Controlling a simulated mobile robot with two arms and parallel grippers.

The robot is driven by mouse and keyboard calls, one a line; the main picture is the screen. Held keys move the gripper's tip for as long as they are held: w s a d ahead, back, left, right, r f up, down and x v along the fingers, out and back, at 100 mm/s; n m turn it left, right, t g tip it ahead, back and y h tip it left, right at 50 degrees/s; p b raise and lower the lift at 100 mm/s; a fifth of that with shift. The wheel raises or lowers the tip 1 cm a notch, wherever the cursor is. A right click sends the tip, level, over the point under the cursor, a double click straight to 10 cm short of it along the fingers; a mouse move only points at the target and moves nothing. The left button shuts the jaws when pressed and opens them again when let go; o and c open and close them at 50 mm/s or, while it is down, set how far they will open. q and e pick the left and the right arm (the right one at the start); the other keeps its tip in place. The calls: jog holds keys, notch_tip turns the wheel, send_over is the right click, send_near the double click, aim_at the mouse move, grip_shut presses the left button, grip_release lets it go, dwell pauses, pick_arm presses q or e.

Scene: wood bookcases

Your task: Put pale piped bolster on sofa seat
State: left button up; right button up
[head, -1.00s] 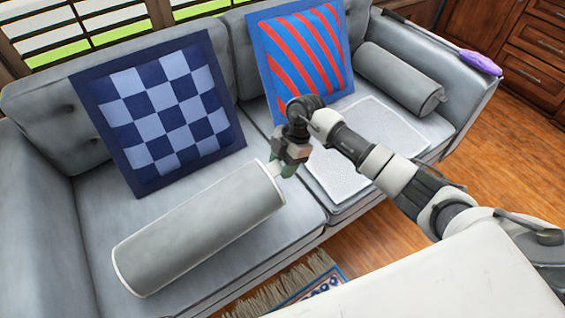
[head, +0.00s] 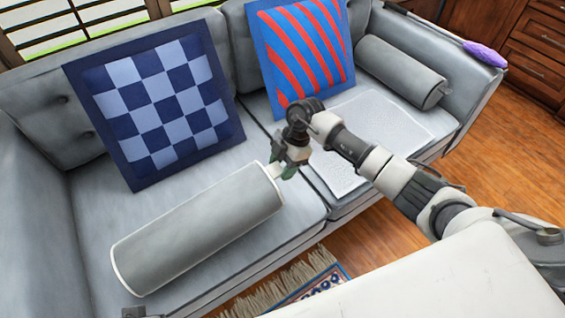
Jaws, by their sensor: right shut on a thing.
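The grey bolster with pale piping (head: 200,228) is over the left sofa seat (head: 95,205), tilted in the picture with its right end higher. I cannot tell whether its underside touches the seat. My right gripper (head: 277,168) is shut on its right end; the fingertips are partly hidden. A small dark piece at the bottom edge of the head view may be part of my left gripper (head: 133,313); its jaws do not show.
A blue checkered cushion (head: 155,105) and a red-blue striped cushion (head: 303,50) lean on the backrest. A second, dark-piped bolster (head: 400,70) lies at the right armrest. A pale textured mat (head: 400,120) covers the right seat. A purple item (head: 484,54) is on the armrest.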

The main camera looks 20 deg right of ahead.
notch_tip(320, 180, down, 3)
jog(key=shift+f+b, duration=0.2)
jog(key=shift+b, duration=0.5)
pick_arm(q)
jog(key=shift+s+r+b, duration=0.3)
jog(key=shift+s+r, duration=0.25)
jog(key=shift+r, duration=0.35)
pick_arm(e)
jog(key=shift+f, duration=0.8)
grip_shut()
pick_arm(q)
jog(key=shift+a, duration=0.1)
pick_arm(e)
jog(key=o, duration=1.3)
grip_release()
pick_arm(q)
jog(key=p+x, duration=0.2)
jog(key=x, duration=0.1)
jog(key=shift+w+p, duration=0.25)
jog(key=shift+p, duration=0.05)
pick_arm(e)
jog(key=v, duration=1.1)
jog(key=shift+a+f, duration=0.1)
